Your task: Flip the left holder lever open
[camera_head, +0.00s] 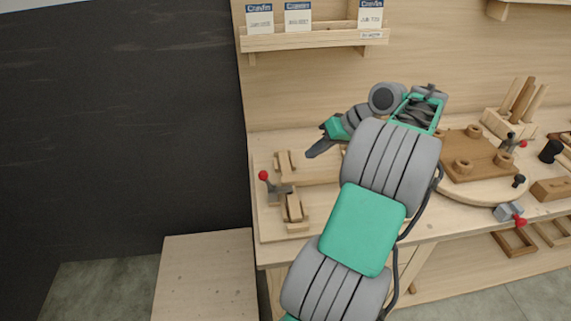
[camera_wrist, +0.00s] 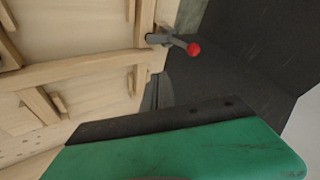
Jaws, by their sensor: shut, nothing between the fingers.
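The left holder lever (camera_head: 270,184) is a grey handle with a red ball tip. It stands up from a grey clamp at the left end of the bench fixture. In the wrist view the lever (camera_wrist: 168,40) shows near the top centre, its red ball pointing right over the dark wall. My gripper (camera_head: 310,153) is shut and empty, above the bench and to the upper right of the lever, apart from it. In the wrist view its dark finger and green housing fill the lower part, and the fingertip contact area is hard to make out.
Wooden blocks (camera_head: 293,208) stand right beside the clamp. A round wooden board (camera_head: 470,190) with pegs and further red-tipped clamps (camera_head: 508,212) lies to the right, behind my arm. A shelf with cards (camera_head: 310,41) hangs above. A dark wall (camera_head: 120,130) bounds the left.

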